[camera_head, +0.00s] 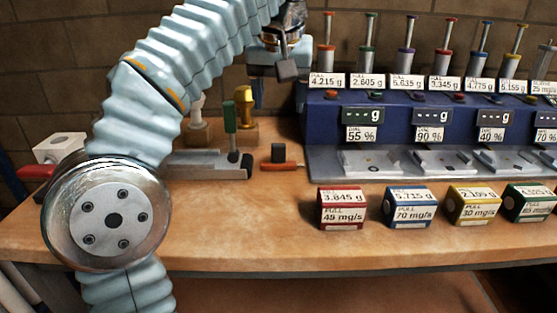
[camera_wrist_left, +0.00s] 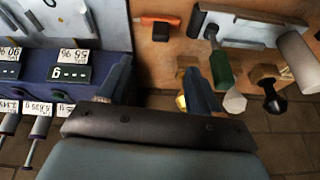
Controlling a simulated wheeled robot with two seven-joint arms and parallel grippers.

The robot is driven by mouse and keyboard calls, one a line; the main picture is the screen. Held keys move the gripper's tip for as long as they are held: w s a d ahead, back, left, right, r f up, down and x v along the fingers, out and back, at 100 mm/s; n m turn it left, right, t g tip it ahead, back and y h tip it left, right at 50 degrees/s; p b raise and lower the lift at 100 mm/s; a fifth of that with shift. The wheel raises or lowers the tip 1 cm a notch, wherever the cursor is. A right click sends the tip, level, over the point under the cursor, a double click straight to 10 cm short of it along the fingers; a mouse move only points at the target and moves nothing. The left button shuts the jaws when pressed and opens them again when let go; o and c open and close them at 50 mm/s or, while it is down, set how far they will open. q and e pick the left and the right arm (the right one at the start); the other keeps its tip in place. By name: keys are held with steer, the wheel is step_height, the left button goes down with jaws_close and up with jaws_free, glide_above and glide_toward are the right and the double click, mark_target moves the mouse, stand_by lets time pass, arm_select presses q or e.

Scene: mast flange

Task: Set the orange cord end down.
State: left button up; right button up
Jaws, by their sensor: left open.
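An orange piece with a dark block (camera_head: 281,161), which looks like the orange cord end, lies on the wooden bench (camera_head: 265,215) between a grey fixture and the blue dispenser unit. It also shows in the left wrist view (camera_wrist_left: 157,19), at the top centre, beyond my fingertips. Nothing is seen touching it. My left gripper (camera_head: 273,82) is above and behind it in the head view, partly hidden by its own wrist. In the left wrist view my left gripper (camera_wrist_left: 157,70) has its two fingers wide apart with nothing between them. My right gripper is in neither view.
The blue dispenser unit (camera_head: 375,137) with several labelled plungers fills the back right. Several small labelled boxes, including a red one (camera_head: 341,208), stand before it. The grey fixture (camera_head: 215,165) with a green handle (camera_head: 230,117) and a gold knob (camera_head: 244,94) are left. Bench front centre is clear.

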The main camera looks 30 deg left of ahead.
mark_target(278, 145)
arm_select(q)
steer(key=shift+n, duration=0.7)
steer(key=b+x, duration=0.1)
steer(key=x, duration=0.6)
steer(key=shift+a+f+b, duration=0.1)
steer(key=shift+f+b, duration=0.2)
steer(key=shift+f, duration=0.05)
steer(key=x, duration=0.6)
steer(key=shift+f, duration=0.1)
steer(key=c, duration=1.1)
steer(key=shift+c, duration=0.2)
